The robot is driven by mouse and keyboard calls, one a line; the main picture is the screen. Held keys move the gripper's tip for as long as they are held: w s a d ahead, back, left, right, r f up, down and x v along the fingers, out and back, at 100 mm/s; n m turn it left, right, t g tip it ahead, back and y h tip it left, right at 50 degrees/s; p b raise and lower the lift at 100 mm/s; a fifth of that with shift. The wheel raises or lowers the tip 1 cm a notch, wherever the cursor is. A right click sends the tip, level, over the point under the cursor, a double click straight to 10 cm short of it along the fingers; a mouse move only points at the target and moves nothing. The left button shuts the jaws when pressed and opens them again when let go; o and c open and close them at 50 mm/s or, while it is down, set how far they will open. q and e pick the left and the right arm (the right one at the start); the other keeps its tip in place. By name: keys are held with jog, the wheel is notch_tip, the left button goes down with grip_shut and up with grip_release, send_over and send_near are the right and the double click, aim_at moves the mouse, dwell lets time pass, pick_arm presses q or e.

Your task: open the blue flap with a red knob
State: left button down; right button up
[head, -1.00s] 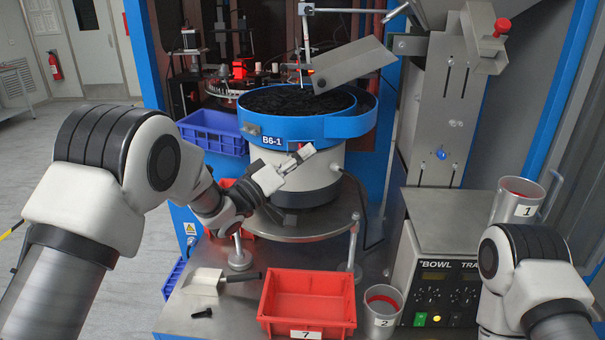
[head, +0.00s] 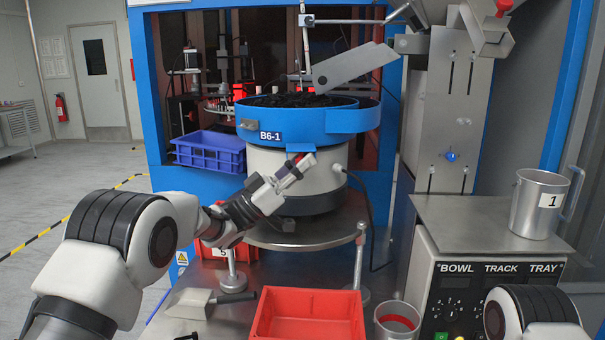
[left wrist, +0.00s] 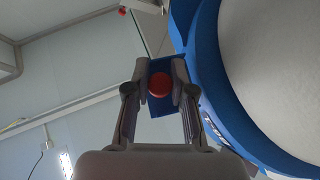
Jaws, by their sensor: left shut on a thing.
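The blue flap (head: 301,146) shows at the lower edge of the blue bowl, mostly hidden by my gripper in the head view. Its red knob (head: 307,161) is at my left gripper's tips. In the left wrist view the round red knob (left wrist: 160,85) sits between the two fingers, with the blue flap (left wrist: 161,108) behind it. My left gripper (head: 299,166) is shut on the knob, reaching up from the lower left; it also shows in the left wrist view (left wrist: 160,88). My right gripper is out of view; only part of my right arm shows at the lower right.
The blue bowl (head: 350,121) labelled B6-1 holds dark parts and stands on a metal plate. A red bin (head: 256,318) and a grey cup (head: 381,317) stand in front. A blue basket (head: 210,152) is to the left, and mug 1 (head: 530,205) is at the right.

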pick_arm(q)
jog(key=shift+f+m+g, duration=0.15)
jog(key=shift+m+g, duration=0.15)
jog(key=shift+g, duration=0.1)
jog(key=c, duration=1.2)
grip_release()
jog(key=shift+o, duration=1.1)
jog(key=shift+a, duration=0.1)
jog(key=v, duration=1.2)
jog(key=shift+f, duration=0.15)
